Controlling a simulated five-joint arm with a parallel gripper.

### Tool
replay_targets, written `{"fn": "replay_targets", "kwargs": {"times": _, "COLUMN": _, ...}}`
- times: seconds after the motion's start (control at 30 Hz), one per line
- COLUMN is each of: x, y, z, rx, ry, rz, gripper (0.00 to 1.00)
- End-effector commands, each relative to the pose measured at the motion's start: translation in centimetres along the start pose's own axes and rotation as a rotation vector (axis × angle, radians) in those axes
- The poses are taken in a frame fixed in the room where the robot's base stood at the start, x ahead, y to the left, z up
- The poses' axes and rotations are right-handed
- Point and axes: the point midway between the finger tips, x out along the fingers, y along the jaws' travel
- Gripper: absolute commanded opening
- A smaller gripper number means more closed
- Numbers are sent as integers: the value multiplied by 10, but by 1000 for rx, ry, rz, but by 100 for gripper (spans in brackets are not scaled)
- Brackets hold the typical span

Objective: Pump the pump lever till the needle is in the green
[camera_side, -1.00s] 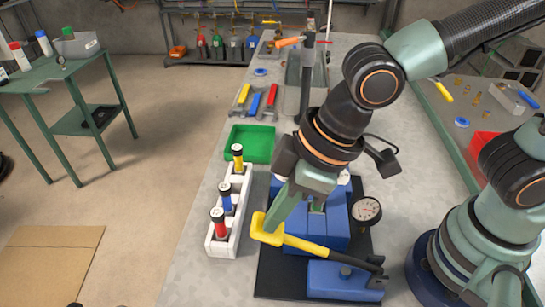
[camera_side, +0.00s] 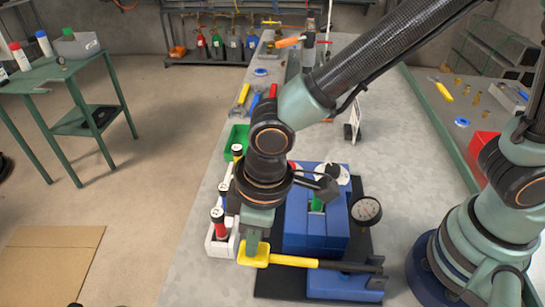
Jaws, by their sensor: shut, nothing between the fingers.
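The pump lever (camera_side: 300,262) is a yellow bar with a wide grip at its left end and a dark pivot end at right, on the blue pump (camera_side: 335,285). It lies nearly level. My gripper (camera_side: 254,243) is shut and empty, pointing down, with its tips on or just above the yellow grip; I cannot tell if they touch. The gauge (camera_side: 367,209) is a round white dial with a dark rim, right of the blue blocks (camera_side: 315,228). Its needle and any green band are too small to read.
A white rack (camera_side: 222,247) with colour-banded cylinders stands just left, partly behind my arm. A green tray (camera_side: 236,135) and wrenches lie farther back. A black mat (camera_side: 275,286) is under the pump.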

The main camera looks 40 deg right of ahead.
Motion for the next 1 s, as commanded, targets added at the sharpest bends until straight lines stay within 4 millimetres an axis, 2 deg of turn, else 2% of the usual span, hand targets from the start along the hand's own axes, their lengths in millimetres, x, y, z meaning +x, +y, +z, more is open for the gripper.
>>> {"fn": "replay_targets", "kwargs": {"times": 0.03, "x": 8, "y": 0, "z": -1, "rx": 0, "ry": 11, "rz": -1, "gripper": 0}}
{"fn": "replay_targets", "kwargs": {"times": 0.23, "x": 8, "y": 1, "z": 0, "rx": 0, "ry": 9, "rz": 0, "gripper": 0}}
{"fn": "replay_targets", "kwargs": {"times": 0.43, "x": -4, "y": 0, "z": -1, "rx": 1, "ry": 10, "rz": -1, "gripper": 0}}
{"fn": "replay_targets", "kwargs": {"times": 0.57, "x": -27, "y": 0, "z": -4, "rx": 0, "ry": 10, "rz": -1, "gripper": 0}}
{"fn": "replay_targets", "kwargs": {"times": 0.8, "x": -82, "y": -1, "z": -7, "rx": 0, "ry": 10, "rz": -1, "gripper": 0}}
{"fn": "replay_targets", "kwargs": {"times": 1.0, "x": -119, "y": -1, "z": -9, "rx": 0, "ry": 7, "rz": -1, "gripper": 0}}
